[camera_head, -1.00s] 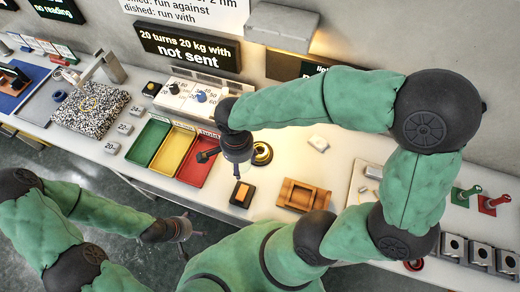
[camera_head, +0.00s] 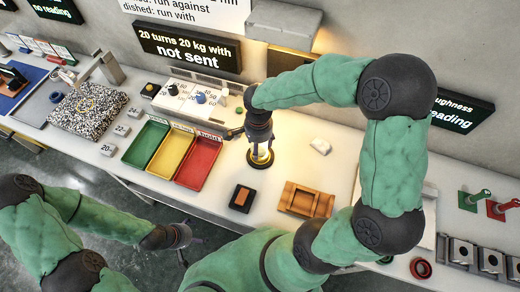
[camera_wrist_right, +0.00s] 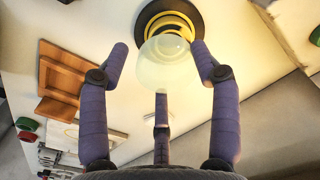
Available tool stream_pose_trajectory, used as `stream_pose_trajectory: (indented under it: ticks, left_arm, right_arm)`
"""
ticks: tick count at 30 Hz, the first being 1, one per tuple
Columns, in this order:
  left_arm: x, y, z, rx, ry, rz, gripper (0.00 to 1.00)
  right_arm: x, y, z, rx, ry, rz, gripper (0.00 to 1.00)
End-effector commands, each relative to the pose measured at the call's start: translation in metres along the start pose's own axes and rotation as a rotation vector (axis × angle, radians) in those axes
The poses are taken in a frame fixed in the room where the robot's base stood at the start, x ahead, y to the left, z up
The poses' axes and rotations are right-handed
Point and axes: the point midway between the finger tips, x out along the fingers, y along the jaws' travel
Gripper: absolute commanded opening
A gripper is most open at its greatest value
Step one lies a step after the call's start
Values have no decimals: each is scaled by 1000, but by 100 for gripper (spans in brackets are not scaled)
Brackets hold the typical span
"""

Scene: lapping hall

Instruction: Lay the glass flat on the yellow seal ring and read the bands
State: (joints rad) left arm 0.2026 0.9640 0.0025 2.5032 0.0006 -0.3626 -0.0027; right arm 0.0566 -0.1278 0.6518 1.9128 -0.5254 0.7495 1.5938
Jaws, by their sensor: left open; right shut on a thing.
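The glass is a pale, see-through round disc (camera_wrist_right: 167,62) between the fingers of my right gripper (camera_wrist_right: 160,70) in the right wrist view. My right gripper (camera_head: 260,155) is shut on it. The yellow seal ring (camera_wrist_right: 170,24) sits in a dark round base, just beyond the glass and partly covered by it. In the head view the dark base (camera_head: 260,158) shows under the right gripper, with the ring mostly hidden. Whether glass and ring touch cannot be told. My left gripper (camera_head: 185,240) is open and empty, off the table's front edge.
Green, yellow and red trays (camera_head: 198,162) stand left of the right gripper. A black block with an orange top (camera_head: 241,198) and a wooden holder (camera_head: 305,200) lie in front. A small white block (camera_head: 320,146) lies to the right. Dark signs hang on the wall behind.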

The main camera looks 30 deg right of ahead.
Motion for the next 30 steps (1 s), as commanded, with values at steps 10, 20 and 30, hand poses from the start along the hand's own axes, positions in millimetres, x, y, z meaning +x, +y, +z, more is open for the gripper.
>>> stream_pose_trajectory:
  ticks: [10, 20, 30]
  left_arm:
    - [9, -3, 0, 0, 0, 0, 82]
    - [12, -4, 0, 0, 0, 0, 82]
    - [15, -5, -1, 0, 0, 0, 82]
  right_arm:
    - [28, -3, -11, 1, -1, 2, 26]
    - [43, -4, -11, 1, 1, -1, 26]
    - [46, -4, -10, 0, 0, 0, 87]
